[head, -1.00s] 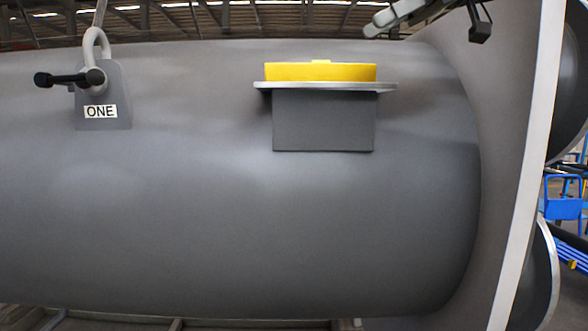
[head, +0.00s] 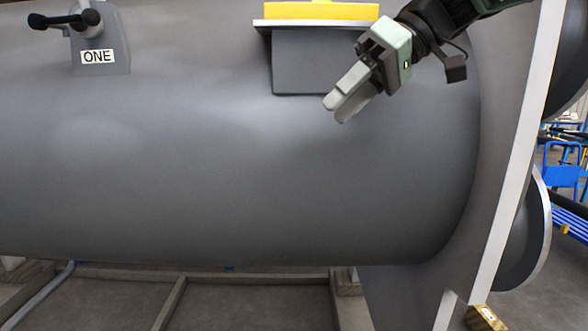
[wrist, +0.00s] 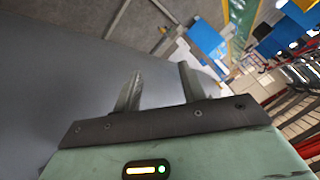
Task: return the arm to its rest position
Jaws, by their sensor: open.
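My gripper (head: 337,108) shows at the upper right of the head view, reaching in from the top right and pointing down-left. It is in front of the big grey shell (head: 230,170), near the lower right of the yellow-capped nozzle. In the wrist view my gripper (wrist: 158,82) has its two fingers apart with nothing between them. The shell's grey surface (wrist: 60,80) fills the left of that view. I cannot tell how far the fingers are from the shell.
The nozzle (head: 310,60) with its yellow cap (head: 320,11) stands on the shell. A lug with the label ONE (head: 97,56) and a shackle is at upper left. A wide flange (head: 515,150) rises at right. Blue equipment (head: 562,165) stands beyond it.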

